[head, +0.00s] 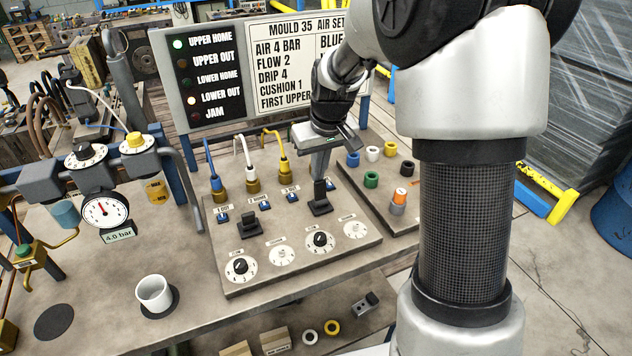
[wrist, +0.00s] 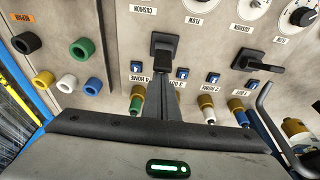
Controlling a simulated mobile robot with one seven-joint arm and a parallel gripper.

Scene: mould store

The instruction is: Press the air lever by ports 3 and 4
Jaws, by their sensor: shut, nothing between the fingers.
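The black air lever by ports 3 and 4 (head: 320,207) sits on the right part of the grey panel; it also shows at the top middle of the wrist view (wrist: 163,43). My gripper (head: 318,179) is shut and empty, fingers pointing down at this lever. In the wrist view the fingertips (wrist: 166,82) are close to the lever's handle end; I cannot tell whether they touch. The other black lever (head: 247,226) stands to its left, by ports 1 and 2. A yellow hose (head: 283,168) meets the panel just left of my gripper. My fingers partly hide the port row.
White (head: 251,180) and blue (head: 217,188) hoses stand along the panel's back. Knobs (head: 320,241) line its front. Coloured caps (head: 372,153) sit at right. On the status board (head: 207,76), UPPER HOME and LOWER OUT are lit. A white cup (head: 153,293) stands front left.

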